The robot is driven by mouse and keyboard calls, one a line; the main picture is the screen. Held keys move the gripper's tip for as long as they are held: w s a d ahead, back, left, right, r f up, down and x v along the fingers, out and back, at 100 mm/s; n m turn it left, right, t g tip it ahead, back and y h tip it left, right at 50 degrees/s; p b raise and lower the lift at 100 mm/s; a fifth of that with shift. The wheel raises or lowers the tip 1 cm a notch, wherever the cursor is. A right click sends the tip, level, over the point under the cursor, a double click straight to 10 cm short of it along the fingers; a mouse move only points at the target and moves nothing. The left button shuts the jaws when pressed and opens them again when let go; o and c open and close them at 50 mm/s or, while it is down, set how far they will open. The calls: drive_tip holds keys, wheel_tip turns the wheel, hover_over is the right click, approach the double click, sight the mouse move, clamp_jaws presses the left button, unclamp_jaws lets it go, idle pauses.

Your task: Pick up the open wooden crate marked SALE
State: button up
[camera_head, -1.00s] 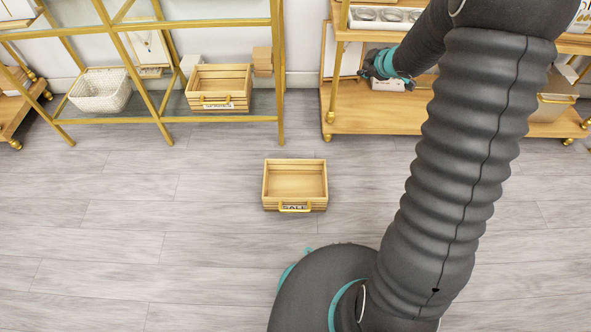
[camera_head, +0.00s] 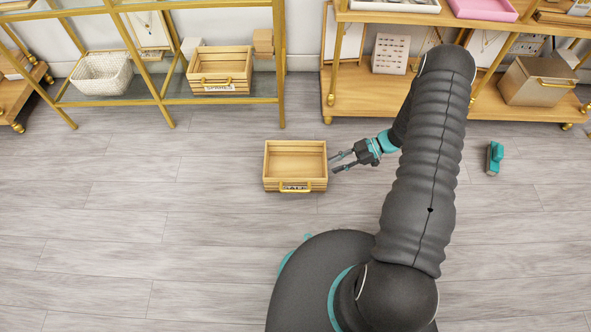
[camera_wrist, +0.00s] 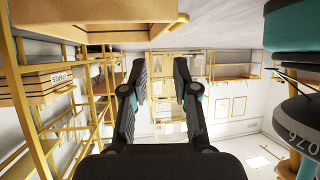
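The open wooden SALE crate (camera_head: 296,160) stands upright on the floor in the head view. It looks empty, with a gold handle and the SALE label on its near side. My gripper (camera_head: 338,161) is open just right of the crate, its fingers pointing left towards the crate's right wall. A small gap seems to lie between fingertips and wall; height is hard to tell. In the wrist view, my gripper (camera_wrist: 157,80) has its two fingers apart with nothing between them. A wooden crate wall and rim (camera_wrist: 85,30) fill the top left there, seemingly the same crate.
A similar wooden crate (camera_head: 219,62) and a white basket (camera_head: 102,74) sit on the glass-and-gold shelf at the back left. A wooden shelf unit (camera_head: 352,100) stands behind on the right. A small teal-grey item (camera_head: 494,158) seems to lie on the floor at right. Floor around the crate is clear.

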sight(304, 179)
drive_tip(key=x, duration=1.3)
drive_tip(key=shift+a+f, duration=0.1)
drive_tip(key=shift+a, duration=0.1)
